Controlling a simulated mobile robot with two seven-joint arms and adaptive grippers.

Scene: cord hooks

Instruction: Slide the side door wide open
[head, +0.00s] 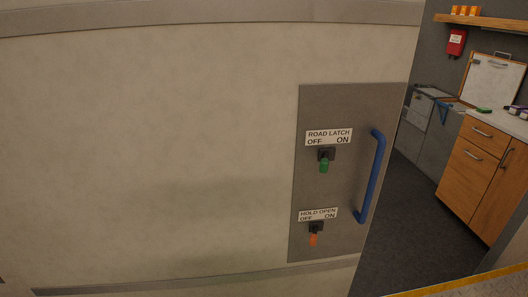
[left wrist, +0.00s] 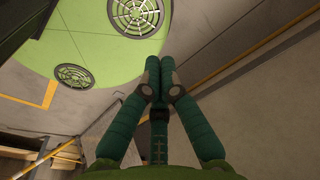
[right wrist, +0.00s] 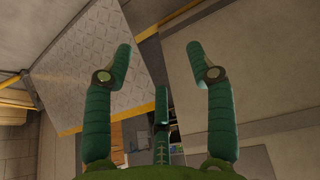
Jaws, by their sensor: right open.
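The side door (head: 160,150) is a large pale panel filling most of the head view. A grey plate (head: 345,105) near its right edge carries an upright blue handle (head: 376,178). Left of the handle are a green-tipped lever (head: 324,166) under a ROAD LATCH label and an orange-tipped lever (head: 313,239) under a HOLD OPEN label; both hang down. My grippers are not in the head view. My left gripper (left wrist: 160,62) is shut and appears empty. My right gripper (right wrist: 158,50) is open, with nothing between its fingers; neither wrist view shows the handle.
An opening right of the door shows a dark floor, a wooden cabinet (head: 472,170), a shelf (head: 490,21) and a red box (head: 456,42). A yellow edge strip (head: 460,283) crosses the bottom right. A patterned metal panel (right wrist: 95,65) shows in the right wrist view.

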